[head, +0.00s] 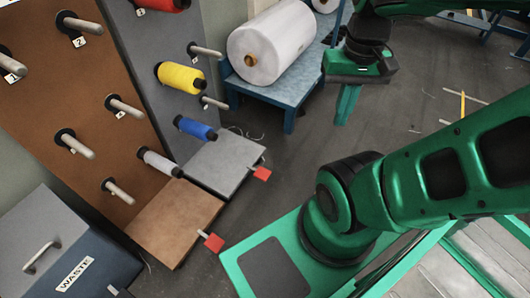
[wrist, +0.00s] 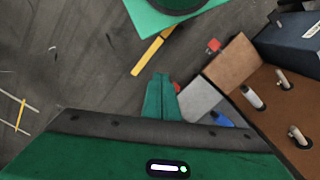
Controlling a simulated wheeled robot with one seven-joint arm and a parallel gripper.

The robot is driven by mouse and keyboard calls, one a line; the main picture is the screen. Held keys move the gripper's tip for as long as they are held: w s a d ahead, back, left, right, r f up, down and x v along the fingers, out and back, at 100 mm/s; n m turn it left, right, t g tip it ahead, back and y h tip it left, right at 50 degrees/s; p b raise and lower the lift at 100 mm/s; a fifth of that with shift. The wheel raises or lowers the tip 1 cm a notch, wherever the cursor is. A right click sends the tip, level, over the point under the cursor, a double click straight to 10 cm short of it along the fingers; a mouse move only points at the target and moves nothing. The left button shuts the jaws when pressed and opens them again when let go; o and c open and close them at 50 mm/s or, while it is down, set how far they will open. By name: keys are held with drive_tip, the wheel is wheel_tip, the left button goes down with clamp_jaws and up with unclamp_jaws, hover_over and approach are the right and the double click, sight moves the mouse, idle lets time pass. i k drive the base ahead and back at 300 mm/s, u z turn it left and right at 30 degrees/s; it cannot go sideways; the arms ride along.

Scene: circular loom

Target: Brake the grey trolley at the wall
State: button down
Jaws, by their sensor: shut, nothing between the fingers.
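The grey trolley has an upright grey panel (head: 222,75) with pegs and a low grey base (head: 224,162) on the floor. A red pedal (head: 262,173) sticks out on a short stem from the base's front right edge. Whether it is pressed down I cannot tell. My gripper (head: 346,118) is shut and empty, pointing down in the air to the right of the trolley. In the wrist view, my gripper (wrist: 161,78) partly hides the same red pedal (wrist: 177,87), and the grey base (wrist: 201,97) shows just right of the fingers.
A brown trolley (head: 172,222) with its own red pedal (head: 213,242) stands in front of the grey one. Red, yellow (head: 182,78) and blue (head: 196,129) spools sit on pegs. A blue table (head: 285,88) bears a white roll. A waste bin (head: 70,250) is front left. Floor between is clear.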

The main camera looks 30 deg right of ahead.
sight(263, 174)
drive_tip(key=k, duration=1.35)
drive_tip(key=z, duration=0.35)
drive_tip(key=i, duration=1.9)
drive_tip(key=u, duration=0.6)
